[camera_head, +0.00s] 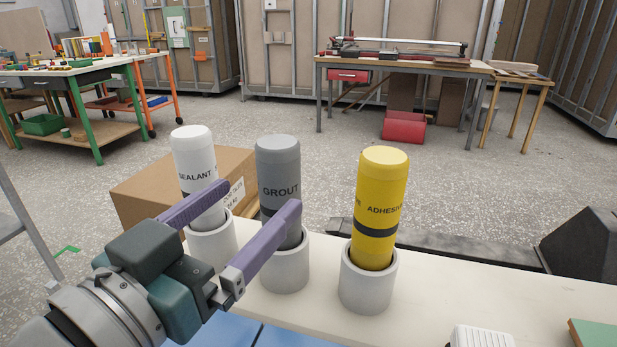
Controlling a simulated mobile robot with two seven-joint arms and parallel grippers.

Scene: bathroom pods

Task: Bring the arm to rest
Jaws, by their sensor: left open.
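My left gripper (246,202) comes in from the lower left, with its two purple fingers spread apart and nothing seen between their tips. Its fingers overlap the white sealant tube (195,150) and the grey grout tube (278,160) in the picture; I cannot tell if they touch. Each tube stands upright in a white cup, the sealant in the left cup (222,245) and the grout in the middle cup (285,270). The yellow adhesive tube (382,190) stands upright in the right cup (367,290), clear of the gripper. My right gripper is not in view.
The cups stand on a pale tabletop (470,300) with free room to the right of the adhesive. Blue panels (280,337) lie at the near edge. A cardboard box (145,190) is behind the cups. A white ribbed object (481,337) sits at the lower right.

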